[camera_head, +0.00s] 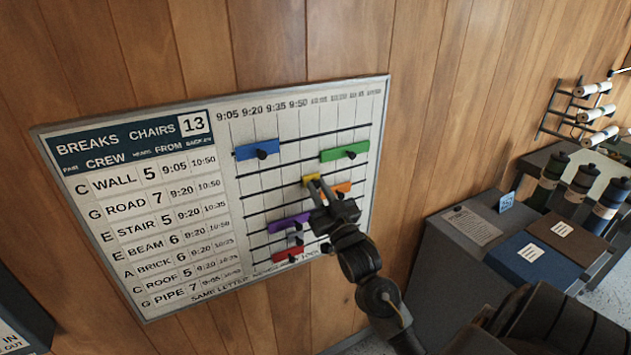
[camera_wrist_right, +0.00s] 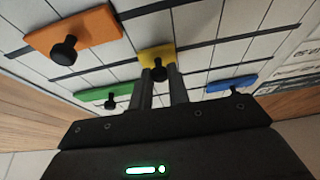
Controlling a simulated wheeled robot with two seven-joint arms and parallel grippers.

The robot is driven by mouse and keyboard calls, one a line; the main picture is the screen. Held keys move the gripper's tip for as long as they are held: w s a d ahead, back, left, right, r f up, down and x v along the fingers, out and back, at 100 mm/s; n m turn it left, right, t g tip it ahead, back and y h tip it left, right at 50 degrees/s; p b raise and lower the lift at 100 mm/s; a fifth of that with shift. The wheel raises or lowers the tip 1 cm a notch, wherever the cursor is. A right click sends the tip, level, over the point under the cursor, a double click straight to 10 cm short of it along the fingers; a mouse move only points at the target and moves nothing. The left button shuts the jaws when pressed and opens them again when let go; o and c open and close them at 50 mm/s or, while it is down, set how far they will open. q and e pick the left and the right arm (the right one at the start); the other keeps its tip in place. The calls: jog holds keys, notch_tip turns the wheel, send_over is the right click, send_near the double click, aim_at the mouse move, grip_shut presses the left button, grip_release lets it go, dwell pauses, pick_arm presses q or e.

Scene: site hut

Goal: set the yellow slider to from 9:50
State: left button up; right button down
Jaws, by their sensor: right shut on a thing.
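The yellow slider (camera_head: 312,179) sits on a rail of the white breaks board (camera_head: 210,285), roughly below the 9:50 and 10:05 headings; I cannot tell its exact mark. In the right wrist view the yellow slider (camera_wrist_right: 157,52) has a black knob between my fingers. My right gripper (camera_head: 318,187) is shut on that knob; it also shows in the right wrist view (camera_wrist_right: 162,80). My gripper and forearm hide part of the lower rails. My left gripper is not in view.
The orange slider (camera_head: 343,189) is close right of my fingers. Blue (camera_head: 257,150) and green (camera_head: 345,150) sliders are above; purple (camera_head: 285,224) and red (camera_head: 287,256) ones are below. A grey cabinet (camera_head: 445,262) with bottles and folders stands at the right.

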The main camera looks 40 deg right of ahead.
jog(key=c, duration=1.3)
grip_release()
jog(key=shift+c, duration=0.2)
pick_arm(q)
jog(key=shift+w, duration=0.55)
